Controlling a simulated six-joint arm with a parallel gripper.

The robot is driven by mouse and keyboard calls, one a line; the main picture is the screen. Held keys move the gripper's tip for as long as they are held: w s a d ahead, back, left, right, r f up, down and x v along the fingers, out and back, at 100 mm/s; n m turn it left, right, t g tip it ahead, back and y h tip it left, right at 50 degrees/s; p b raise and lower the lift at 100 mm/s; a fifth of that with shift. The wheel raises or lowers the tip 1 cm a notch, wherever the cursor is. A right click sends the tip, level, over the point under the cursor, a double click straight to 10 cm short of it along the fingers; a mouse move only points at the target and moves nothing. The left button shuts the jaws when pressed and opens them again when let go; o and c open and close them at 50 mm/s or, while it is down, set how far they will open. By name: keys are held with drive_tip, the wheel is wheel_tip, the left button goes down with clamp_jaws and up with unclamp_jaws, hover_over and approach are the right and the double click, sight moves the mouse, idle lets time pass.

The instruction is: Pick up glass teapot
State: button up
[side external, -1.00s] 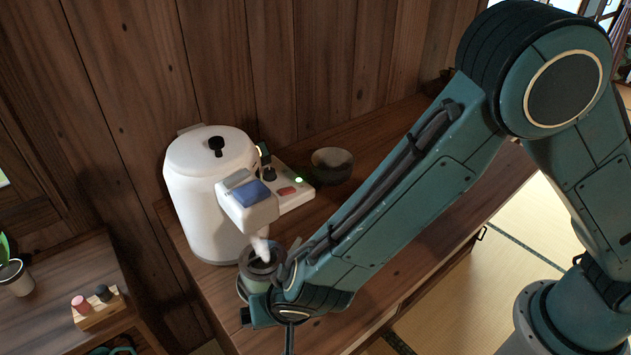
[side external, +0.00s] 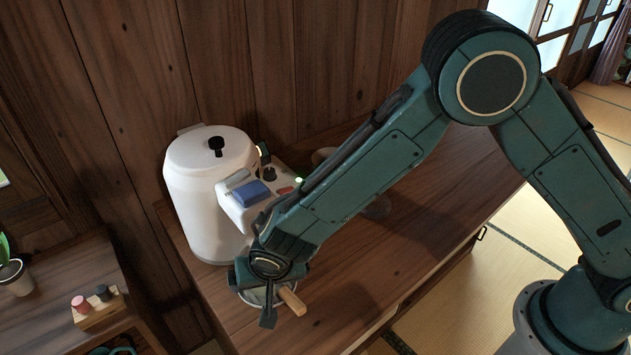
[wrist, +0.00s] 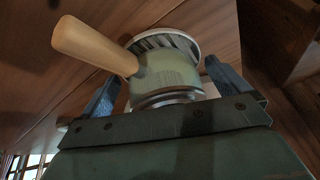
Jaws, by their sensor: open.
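The glass teapot (side external: 253,297) stands at the front end of the wooden counter, mostly hidden under my gripper in the side view. Its light wooden handle (side external: 293,302) sticks out to the lower right. My gripper (side external: 267,287) also shows over the teapot in the side view.
A white water dispenser (side external: 208,190) with a control panel (side external: 243,195) stands right behind the teapot, close to my wrist. A dark bowl (side external: 323,155) and a small round object (side external: 378,207) are partly hidden by my arm. The counter (side external: 425,235) is clear at right.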

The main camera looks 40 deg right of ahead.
drive_tip(key=shift+w+d, duration=0.2)
drive_tip(key=shift+w, duration=0.4)
drive_tip(key=shift+w+f, duration=0.2)
drive_tip(key=shift+f, duration=0.35)
drive_tip(key=c, duration=1.3)
drive_tip(key=shift+r, duration=0.35)
drive_tip(key=shift+r, duration=0.5)
drive_tip(key=shift+s+d, duration=1.65)
drive_tip(key=shift+s, duration=0.8)
drive_tip(key=shift+s+d, duration=1.7)
drive_tip(key=shift+s, duration=0.75)
drive_tip(key=shift+s+d, duration=1.65)
drive_tip(key=shift+s, duration=0.8)
